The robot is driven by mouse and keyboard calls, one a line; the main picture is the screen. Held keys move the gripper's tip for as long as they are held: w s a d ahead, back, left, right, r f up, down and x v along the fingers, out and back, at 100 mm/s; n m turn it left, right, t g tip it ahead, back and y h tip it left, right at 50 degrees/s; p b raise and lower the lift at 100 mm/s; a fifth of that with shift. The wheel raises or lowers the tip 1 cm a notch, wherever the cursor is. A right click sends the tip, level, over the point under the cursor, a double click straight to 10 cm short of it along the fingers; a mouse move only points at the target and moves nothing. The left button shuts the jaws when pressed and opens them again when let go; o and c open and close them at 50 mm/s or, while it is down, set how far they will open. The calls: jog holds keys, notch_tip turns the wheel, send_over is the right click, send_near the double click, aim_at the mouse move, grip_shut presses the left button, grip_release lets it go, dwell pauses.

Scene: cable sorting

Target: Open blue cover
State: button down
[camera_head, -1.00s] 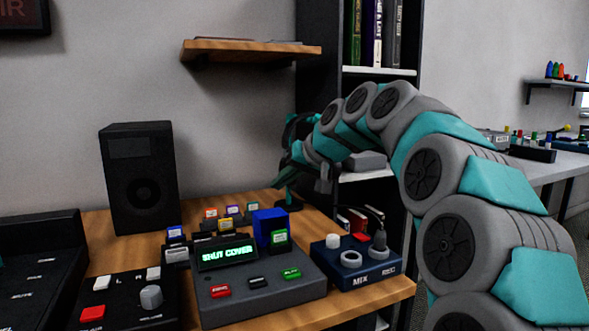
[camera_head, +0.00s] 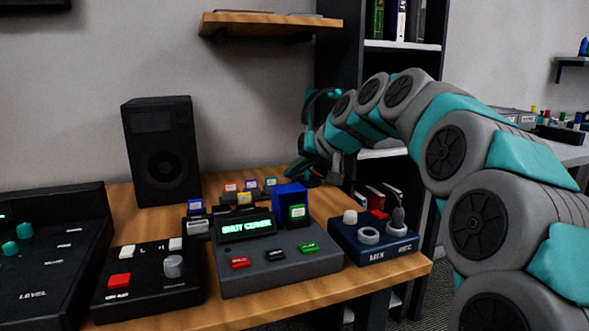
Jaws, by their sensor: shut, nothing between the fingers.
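The blue cover (camera_head: 289,196) stands at the back right of a grey console (camera_head: 262,269), behind a green-faced block (camera_head: 297,213). I cannot tell for sure whether the cover is open or shut. The console's small screen (camera_head: 246,229) shows green letters that seem to read "SHUT COVER". My gripper (camera_head: 296,170) is shut and empty. It is small in the picture, just above and behind the blue cover, with a visible gap between them. The arm reaches in from the right.
A black speaker (camera_head: 161,152) stands at the back left. A blue MIX/REC box (camera_head: 373,243) sits right of the console, and a black panel with a red button (camera_head: 119,280) on its left. Small coloured blocks stand behind the console. A wooden shelf (camera_head: 270,25) hangs above.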

jog(key=shift+w+g+p, duration=0.3)
jog(key=shift+w+p, duration=0.2)
jog(key=shift+p, duration=0.1)
jog(key=shift+w+a+f+b, duration=0.3)
jog(key=shift+w+f+b, duration=0.05)
jog(key=shift+w+f, duration=0.45)
jog(key=shift+s, duration=0.15)
jog(key=shift+s+d+r, duration=0.2)
jog(key=shift+s+r, duration=0.2)
jog(key=shift+s, duration=0.2)
